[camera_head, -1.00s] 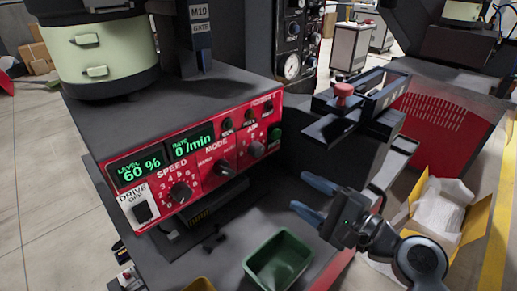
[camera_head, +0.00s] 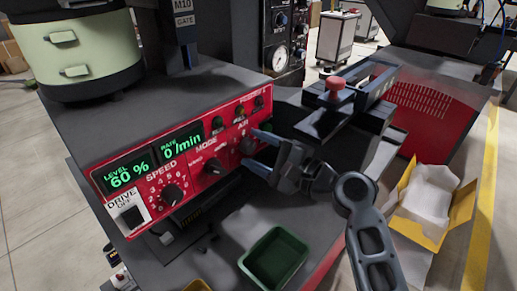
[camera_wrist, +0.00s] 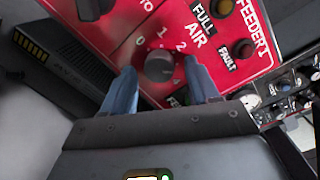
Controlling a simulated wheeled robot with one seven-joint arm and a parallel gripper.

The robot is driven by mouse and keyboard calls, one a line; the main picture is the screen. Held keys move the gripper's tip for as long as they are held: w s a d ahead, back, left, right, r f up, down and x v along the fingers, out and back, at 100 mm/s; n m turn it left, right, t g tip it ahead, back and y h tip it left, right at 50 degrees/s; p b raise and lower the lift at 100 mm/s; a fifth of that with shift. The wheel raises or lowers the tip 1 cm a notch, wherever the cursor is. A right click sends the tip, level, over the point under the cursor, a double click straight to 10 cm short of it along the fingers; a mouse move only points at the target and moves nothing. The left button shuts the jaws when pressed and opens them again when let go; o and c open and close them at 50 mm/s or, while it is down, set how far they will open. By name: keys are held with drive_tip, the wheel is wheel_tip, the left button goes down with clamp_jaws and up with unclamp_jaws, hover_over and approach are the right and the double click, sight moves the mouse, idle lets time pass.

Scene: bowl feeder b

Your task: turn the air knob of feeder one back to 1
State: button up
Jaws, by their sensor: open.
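The air knob (camera_wrist: 158,68) of feeder one is a round grey knob on the red panel (camera_wrist: 228,70), with the numbers 0, 1 and 2 around its upper side. Its pointer looks turned to the lower right, away from the 1, but the exact number is hard to read. It also shows in the head view (camera_head: 247,145). My gripper (camera_wrist: 160,69) is open, with one blue finger on each side of the knob. Contact with the knob cannot be told. In the head view my gripper (camera_head: 257,150) reaches the panel's right end from the right.
The speed knob (camera_head: 172,193), mode knob (camera_head: 212,167) and drive switch (camera_head: 132,216) sit further left on the panel. A green bin (camera_head: 274,259) stands below. A rail with a red knob (camera_head: 335,84) is right of the panel, and a yellow box (camera_head: 430,205) further right.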

drive_tip(key=c, duration=1)
drive_tip(key=shift+c, duration=0.2)
drive_tip(key=shift+n+b, duration=0.4)
drive_tip(key=shift+n, duration=0.1)
drive_tip(key=n+b, duration=0.2)
drive_tip(key=shift+f+n, duration=0.1)
drive_tip(key=shift+n, duration=0.3)
drive_tip(key=n+b, duration=0.3)
drive_tip(key=n, duration=0.2)
drive_tip(key=shift+h, duration=0.4)
drive_tip(key=n+b, duration=0.1)
drive_tip(key=n, duration=0.1)
drive_tip(key=n+b, duration=0.2)
drive_tip(key=shift+s+a+r, duration=0.1)
drive_tip(key=shift+r, duration=0.1)
drive_tip(key=shift+r+n+t+h+b, duration=0.1)
drive_tip(key=shift+n+t+h+b, duration=0.3)
drive_tip(key=shift+n+b, duration=1.3)
drive_tip(key=shift+n, duration=0.4)
